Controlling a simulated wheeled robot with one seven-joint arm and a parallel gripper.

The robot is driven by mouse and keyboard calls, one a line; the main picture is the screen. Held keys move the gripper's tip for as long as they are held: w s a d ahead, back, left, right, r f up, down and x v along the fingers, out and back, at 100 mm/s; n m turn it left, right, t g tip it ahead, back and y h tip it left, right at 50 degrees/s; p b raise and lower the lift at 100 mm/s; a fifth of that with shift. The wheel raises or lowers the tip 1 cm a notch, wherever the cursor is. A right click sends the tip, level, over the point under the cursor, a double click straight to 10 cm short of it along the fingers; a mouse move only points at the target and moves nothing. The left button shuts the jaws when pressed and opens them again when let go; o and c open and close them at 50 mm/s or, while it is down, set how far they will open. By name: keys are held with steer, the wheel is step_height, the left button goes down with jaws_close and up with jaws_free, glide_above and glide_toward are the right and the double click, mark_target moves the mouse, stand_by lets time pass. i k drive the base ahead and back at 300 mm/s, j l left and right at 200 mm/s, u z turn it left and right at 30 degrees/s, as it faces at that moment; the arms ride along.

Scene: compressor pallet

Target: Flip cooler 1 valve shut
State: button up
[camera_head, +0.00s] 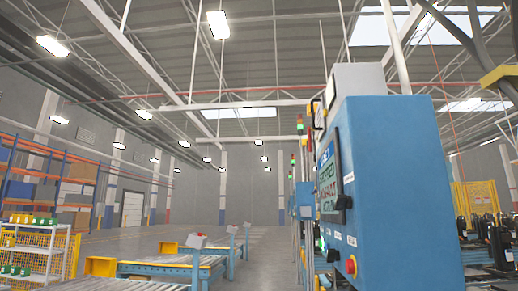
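No valve that I can make out as the cooler 1 valve shows in the head view. A tall blue cabinet (398,190) stands close at the right. Its left face carries a screen panel (328,185) and a red button on a yellow base (351,266). Small labels on it are too small to read. My gripper is not in view.
Roller conveyors (170,268) with yellow end parts run at the lower left. A white shelf cart (30,255) and orange racking (60,180) stand at the far left. Black cylinders (500,245) stand at the right edge, by a yellow fence (475,200). Open floor lies beyond the conveyors.

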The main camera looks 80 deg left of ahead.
mark_target(310, 139)
steer(key=u, duration=0.45)
steer(key=i+u, duration=0.15)
steer(key=u, duration=0.35)
steer(key=i+j+u, duration=0.1)
steer(key=u, duration=0.8)
steer(key=i+l, duration=0.05)
